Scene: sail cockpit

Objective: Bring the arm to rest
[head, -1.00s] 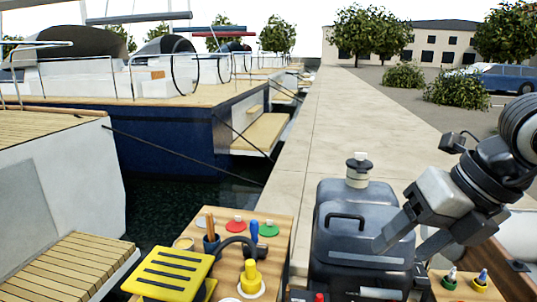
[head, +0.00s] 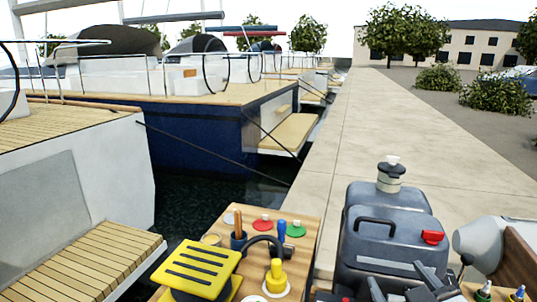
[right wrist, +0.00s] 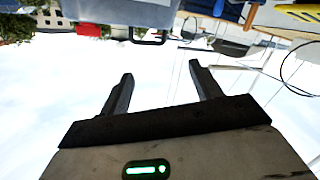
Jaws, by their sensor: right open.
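My right arm comes in at the lower right of the head view. My right gripper (head: 402,284) is low in front of the grey tank, partly cut off by the bottom edge. In the right wrist view my right gripper (right wrist: 161,72) has its two fingers apart with nothing between them. That view is upside down, mostly sky. My left gripper is not in view.
A grey tank (head: 388,222) with a red cap (head: 433,237) stands close behind the right gripper. Small bottles (head: 485,289) stand at right. The quay (head: 390,120) is clear.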

